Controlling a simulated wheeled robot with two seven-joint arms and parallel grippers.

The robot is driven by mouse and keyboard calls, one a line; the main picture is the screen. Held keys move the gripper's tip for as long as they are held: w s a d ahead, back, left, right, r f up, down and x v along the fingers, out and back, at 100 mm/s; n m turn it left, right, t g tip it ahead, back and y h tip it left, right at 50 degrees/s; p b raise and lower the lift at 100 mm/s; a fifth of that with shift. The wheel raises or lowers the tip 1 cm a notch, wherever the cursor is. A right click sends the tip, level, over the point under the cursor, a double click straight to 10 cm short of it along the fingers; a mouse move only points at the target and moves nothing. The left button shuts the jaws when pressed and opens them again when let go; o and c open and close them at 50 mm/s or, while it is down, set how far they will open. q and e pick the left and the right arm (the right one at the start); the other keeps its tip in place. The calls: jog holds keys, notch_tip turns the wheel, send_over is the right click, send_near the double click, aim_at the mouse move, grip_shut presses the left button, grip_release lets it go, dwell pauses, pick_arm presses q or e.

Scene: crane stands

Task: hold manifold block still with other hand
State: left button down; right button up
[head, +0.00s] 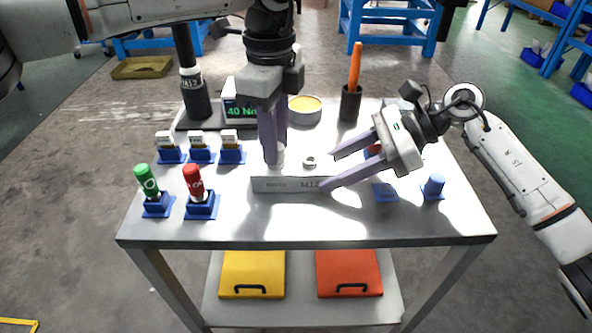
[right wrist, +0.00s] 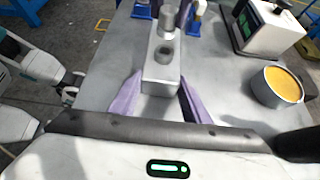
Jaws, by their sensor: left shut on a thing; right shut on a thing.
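The manifold block (head: 290,185), a silver bar marked M12, lies flat on the table. My right gripper (head: 330,170) is shut on its right end, one purple finger on each long side; the right wrist view shows the block (right wrist: 161,78) between the fingers. My left gripper (head: 275,158) points straight down over the block's left part, shut on a silver fitting (head: 278,157) that stands upright there. How the held fitting sits in the block is partly hidden by the fingers.
Green (head: 147,180) and red (head: 193,180) bottles stand in blue holders at left, labelled blue bins (head: 201,155) behind them. A display unit (head: 240,108), yellow-filled tin (head: 304,108) and orange-handled tool in a cup (head: 354,75) stand behind. The front table strip is clear.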

pick_arm(q)
jog(key=shift+r, duration=0.15)
jog(key=n, duration=0.5)
jog(key=c, duration=1.4)
grip_release()
jog(key=shift+c, duration=0.7)
